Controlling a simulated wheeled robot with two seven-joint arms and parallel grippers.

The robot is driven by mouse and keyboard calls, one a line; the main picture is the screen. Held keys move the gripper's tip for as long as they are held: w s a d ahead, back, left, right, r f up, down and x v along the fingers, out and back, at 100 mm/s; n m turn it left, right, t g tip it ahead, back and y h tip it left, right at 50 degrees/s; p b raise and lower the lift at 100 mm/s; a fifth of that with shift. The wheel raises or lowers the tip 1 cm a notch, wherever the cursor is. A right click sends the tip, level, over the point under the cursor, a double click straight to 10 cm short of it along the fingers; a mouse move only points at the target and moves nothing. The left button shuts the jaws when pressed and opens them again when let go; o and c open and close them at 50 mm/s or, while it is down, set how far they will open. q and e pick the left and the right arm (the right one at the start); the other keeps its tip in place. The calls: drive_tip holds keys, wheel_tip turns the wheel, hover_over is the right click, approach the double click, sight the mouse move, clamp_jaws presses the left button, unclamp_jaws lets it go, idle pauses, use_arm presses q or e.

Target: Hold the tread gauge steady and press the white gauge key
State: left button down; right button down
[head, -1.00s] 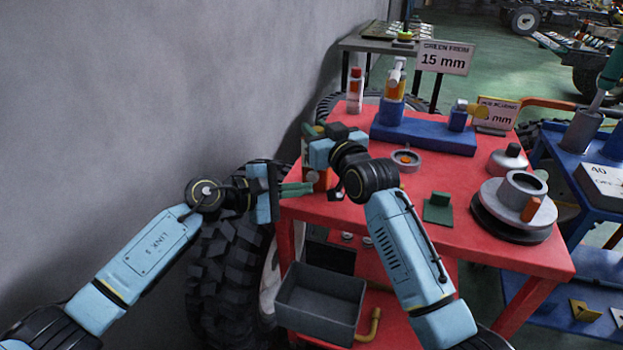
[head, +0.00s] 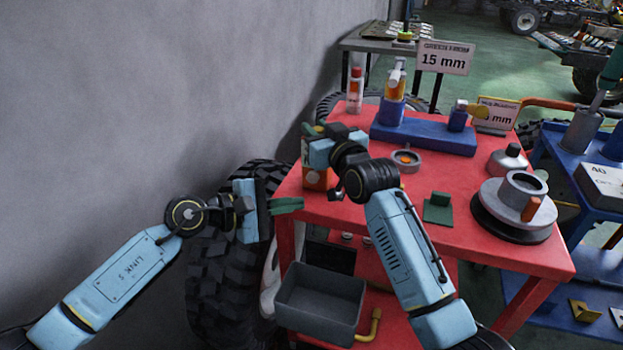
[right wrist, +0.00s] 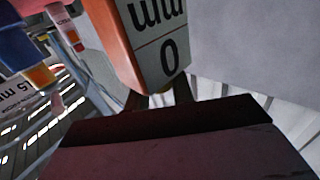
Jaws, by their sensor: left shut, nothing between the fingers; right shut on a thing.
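The tread gauge (head: 315,179) is an orange block with a pale face at the left edge of the red cart top. It is partly hidden by my right gripper (head: 312,140), which is shut on it. In the right wrist view the gauge (right wrist: 168,45) shows an orange side and a white face with upside-down "mm" and "0" lettering. I cannot make out the white key in either view. My left gripper (head: 288,205), with green fingers, is shut and empty. It is lower left of the gauge, with a gap between them.
The red cart top (head: 450,225) carries a blue stand (head: 425,138), a grey ring (head: 406,161), a small green block (head: 438,208) and a round grey fixture (head: 515,215). A grey bin (head: 320,302) sits below. A wall and a large tyre (head: 228,265) lie left.

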drive_tip(key=c, duration=1.1)
unclamp_jaws()
drive_tip(key=shift+s, duration=0.1)
